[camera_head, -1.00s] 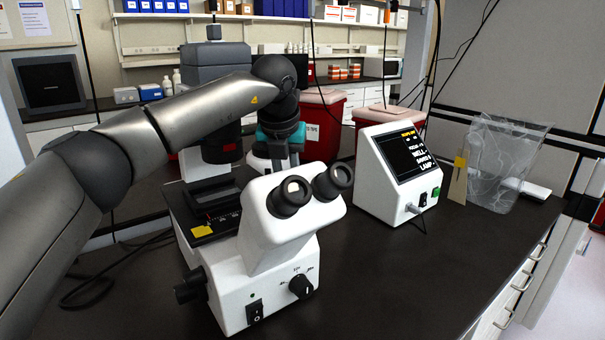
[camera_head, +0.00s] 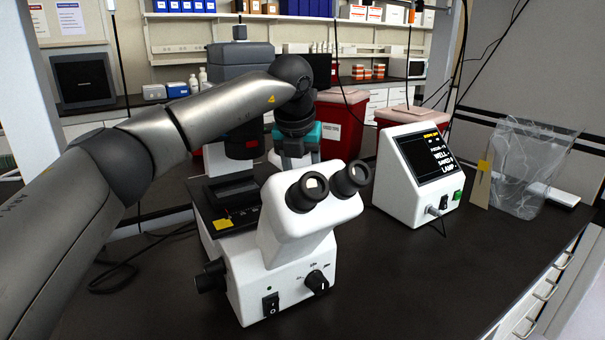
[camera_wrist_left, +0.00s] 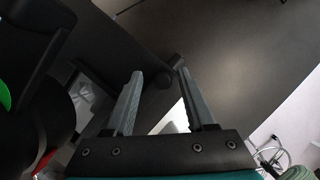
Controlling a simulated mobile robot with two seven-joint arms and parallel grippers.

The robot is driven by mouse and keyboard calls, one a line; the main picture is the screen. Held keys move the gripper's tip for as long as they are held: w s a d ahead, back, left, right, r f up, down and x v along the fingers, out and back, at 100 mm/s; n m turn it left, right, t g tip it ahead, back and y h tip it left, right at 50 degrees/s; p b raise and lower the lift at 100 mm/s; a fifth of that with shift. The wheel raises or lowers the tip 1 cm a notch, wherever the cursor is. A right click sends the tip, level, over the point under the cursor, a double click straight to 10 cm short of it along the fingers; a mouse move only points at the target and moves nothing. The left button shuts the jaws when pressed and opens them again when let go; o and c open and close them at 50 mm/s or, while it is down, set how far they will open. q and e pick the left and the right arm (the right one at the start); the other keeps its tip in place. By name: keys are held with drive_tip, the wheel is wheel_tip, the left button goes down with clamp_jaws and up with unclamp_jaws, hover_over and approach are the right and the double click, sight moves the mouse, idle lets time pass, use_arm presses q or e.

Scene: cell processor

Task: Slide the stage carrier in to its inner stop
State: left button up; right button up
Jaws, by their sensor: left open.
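The white microscope (camera_head: 290,245) stands on the black bench, with its eyepieces facing me. Its dark stage (camera_head: 205,205) lies behind and left of the eyepiece body, with a yellow label at its near corner. A dark plate on it (camera_head: 232,187) looks like the stage carrier; its exact seating is too dark to tell. Contact cannot be told. My right gripper is out of view.
A white control box with a screen (camera_head: 408,185) stands right of the microscope. Red bins (camera_head: 348,125) stand behind. Cables run on the bench at left. The bench's front right is clear.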

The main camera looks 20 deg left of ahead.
use_arm(q)
drive_tip(key=p+v, duration=0.1)
drive_tip(key=v, duration=1.4)
drive_tip(key=shift+s, duration=0.1)
